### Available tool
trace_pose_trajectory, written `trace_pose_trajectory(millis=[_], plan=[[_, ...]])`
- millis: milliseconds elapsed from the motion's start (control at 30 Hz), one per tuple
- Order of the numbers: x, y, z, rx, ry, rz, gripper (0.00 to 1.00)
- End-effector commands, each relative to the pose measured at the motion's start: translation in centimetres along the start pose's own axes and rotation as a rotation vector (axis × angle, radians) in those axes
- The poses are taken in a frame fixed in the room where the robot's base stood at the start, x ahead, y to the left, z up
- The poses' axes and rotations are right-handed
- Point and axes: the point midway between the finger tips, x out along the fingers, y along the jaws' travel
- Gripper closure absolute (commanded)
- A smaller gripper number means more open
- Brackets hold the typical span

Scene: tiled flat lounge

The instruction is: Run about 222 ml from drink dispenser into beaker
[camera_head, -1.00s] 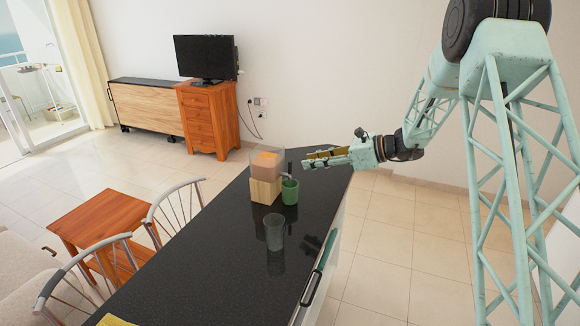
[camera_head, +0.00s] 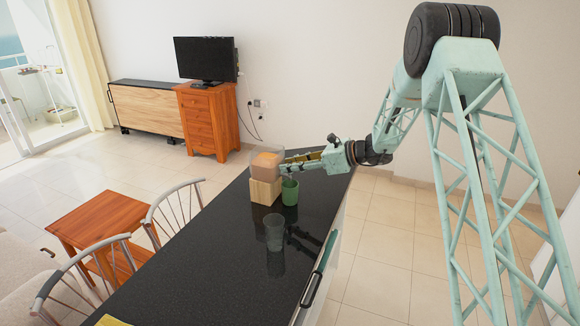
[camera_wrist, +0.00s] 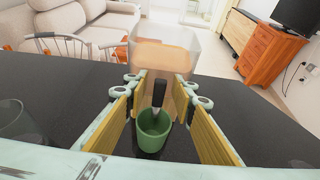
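The drink dispenser (camera_head: 265,166) stands on the dark counter, a clear tank of orange drink on a pale wooden base. Its dark tap (camera_wrist: 159,95) faces my gripper. A green cup-shaped beaker (camera_head: 290,191) stands upright beside the base, under the tap; it also shows in the wrist view (camera_wrist: 153,128). No drink is visible in the beaker. My gripper (camera_head: 287,163) is open, its yellow-padded fingers (camera_wrist: 160,88) on either side of the tap and above the beaker. I cannot tell whether they touch the tap.
A clear grey glass (camera_head: 274,232) stands on the black countertop (camera_head: 210,270) nearer the camera. Two metal-backed chairs (camera_head: 172,212) line the counter's left side. The counter between glass and front edge is mostly clear. A TV (camera_head: 208,59) stands on a wooden cabinet behind.

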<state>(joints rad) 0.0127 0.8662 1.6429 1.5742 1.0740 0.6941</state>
Motion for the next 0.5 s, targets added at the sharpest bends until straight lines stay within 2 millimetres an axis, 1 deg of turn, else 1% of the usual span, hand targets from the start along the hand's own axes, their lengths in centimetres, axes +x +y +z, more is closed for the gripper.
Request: trace_pose_trajectory(millis=[233, 400, 500], plan=[[0.02, 0.01, 0.00, 0.000, 0.000, 0.000, 0.77], [0.01, 0.01, -0.01, 0.000, 0.000, 0.000, 0.93], [0.01, 0.01, -0.01, 0.000, 0.000, 0.000, 1.00]])
